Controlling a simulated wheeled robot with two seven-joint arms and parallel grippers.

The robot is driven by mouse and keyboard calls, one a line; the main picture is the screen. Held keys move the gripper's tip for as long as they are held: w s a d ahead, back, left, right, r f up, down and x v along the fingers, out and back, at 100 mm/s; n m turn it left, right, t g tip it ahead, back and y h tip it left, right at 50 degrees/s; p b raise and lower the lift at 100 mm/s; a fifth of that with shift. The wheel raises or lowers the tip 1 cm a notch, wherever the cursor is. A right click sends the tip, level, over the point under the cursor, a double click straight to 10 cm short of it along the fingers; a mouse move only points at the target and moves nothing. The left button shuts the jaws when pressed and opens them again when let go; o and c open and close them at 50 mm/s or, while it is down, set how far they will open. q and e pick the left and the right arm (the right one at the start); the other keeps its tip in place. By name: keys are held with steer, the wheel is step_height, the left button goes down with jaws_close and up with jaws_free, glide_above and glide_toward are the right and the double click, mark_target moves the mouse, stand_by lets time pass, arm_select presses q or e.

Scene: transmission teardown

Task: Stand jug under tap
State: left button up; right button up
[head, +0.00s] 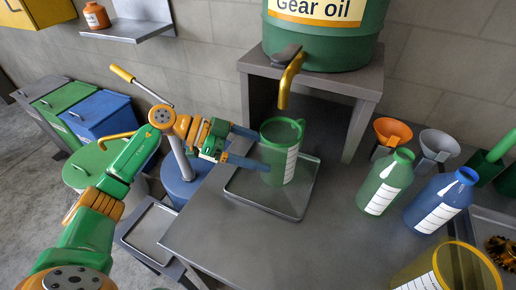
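The green jug (279,163), with a white scale label, stands upright on the drip tray (250,192). The bent golden tap (289,82) is on the gear oil barrel (325,36). Its spout end appears right above the jug's mouth in the picture, with a gap between them. My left gripper (262,152) comes from the left at the jug's side. Its blue fingers are apart, one overlapping the jug's front and the other reaching its far left edge. I cannot tell whether they press on it. My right gripper is not in view.
The barrel sits on a grey stand (362,84). A green bottle (384,187), a blue bottle (437,204), and orange (391,132) and grey (437,146) funnels stand to the right. A yellow-rimmed container (462,268) is at the front right. The table's front middle is clear.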

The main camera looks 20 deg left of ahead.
arm_select(q)
steer(key=shift+r, duration=0.1)
steer(key=b+v, duration=0.1)
steer(key=v, duration=1.1)
steer(key=shift+b, duration=0.35)
